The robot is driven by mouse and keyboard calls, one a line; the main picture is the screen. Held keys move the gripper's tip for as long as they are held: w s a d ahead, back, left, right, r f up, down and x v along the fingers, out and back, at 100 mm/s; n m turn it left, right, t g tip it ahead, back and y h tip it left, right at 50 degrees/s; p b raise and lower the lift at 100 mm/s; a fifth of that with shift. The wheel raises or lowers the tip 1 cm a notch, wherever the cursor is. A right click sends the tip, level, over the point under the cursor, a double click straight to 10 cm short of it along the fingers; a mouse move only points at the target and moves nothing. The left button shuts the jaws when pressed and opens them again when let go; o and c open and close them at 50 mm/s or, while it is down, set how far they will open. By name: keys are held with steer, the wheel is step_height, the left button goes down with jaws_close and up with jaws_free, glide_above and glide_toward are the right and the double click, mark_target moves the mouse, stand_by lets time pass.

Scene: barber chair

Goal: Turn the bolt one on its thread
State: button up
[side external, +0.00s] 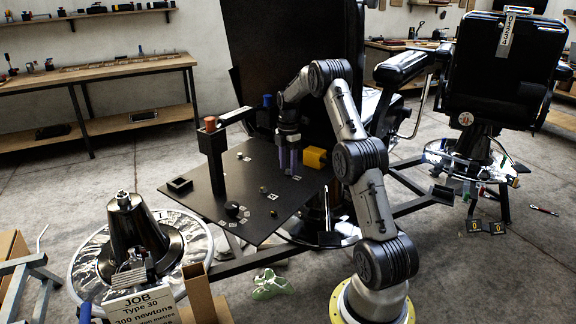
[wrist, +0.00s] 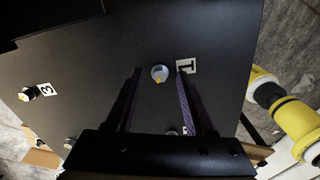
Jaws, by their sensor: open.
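Bolt one (wrist: 160,73) is a small round pale head with a yellow mark, beside a white label reading 1 (wrist: 187,66) on a dark plate (wrist: 215,40). The plate also shows in the side view (side external: 205,180). My gripper (wrist: 159,78) is open, its two long purplish fingers on either side of the bolt in the wrist view, with no visible contact. In the side view my gripper (side external: 289,165) points down over the right part of the plate. I cannot make out bolt one there, and the fingertips' height above the plate is hard to judge.
Another bolt (wrist: 27,94) sits by label 3 (wrist: 45,89). A further bolt (wrist: 69,143) is lower left.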

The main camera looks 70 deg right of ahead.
jaws_close()
steer(key=shift+m, duration=0.3)
